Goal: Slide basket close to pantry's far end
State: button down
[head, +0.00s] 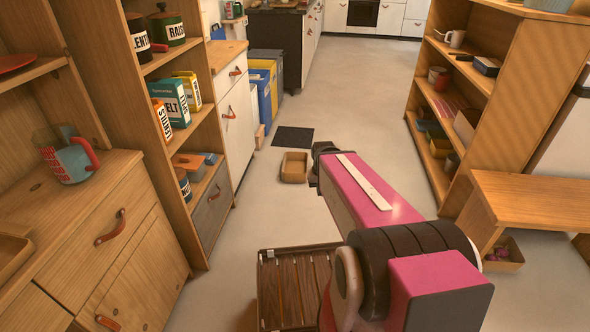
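A small tan open basket (294,167) sits on the floor beyond the pantry, apart from it, near a dark mat. The pantry (228,212) is the tall open wooden shelf unit on the left, holding jars and boxes. A grey bin (211,211) with a leather pull fills its bottom space. My arm reaches forward over the aisle floor. My gripper (318,165) is at its dark far end, just right of the basket in the picture. Its fingers are small and partly hidden by the arm, so its opening and any contact with the basket cannot be told.
The dark mat (293,137) lies flat behind the basket. Blue and yellow bins (263,90) stand beyond a white cabinet (235,125). An open shelf (514,100) and a wooden bench (530,199) line the right. Another small box (504,258) is under the bench. The middle floor is clear.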

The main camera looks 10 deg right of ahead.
aim_at(295, 163)
jog(key=i+l+u, duration=0.1)
jog(key=l, duration=0.3)
jog(key=i+l+u, duration=0.1)
jog(key=l, duration=0.3)
jog(key=i+l+u, duration=0.1)
jog(key=l, duration=0.3)
jog(key=i+l+u, duration=0.1)
jog(key=l, duration=0.35)
jog(key=i+l+u, duration=0.15)
jog(key=i, duration=0.35)
jog(key=i+l+u, duration=0.15)
jog(key=i+l, duration=0.2)
jog(key=i, duration=0.2)
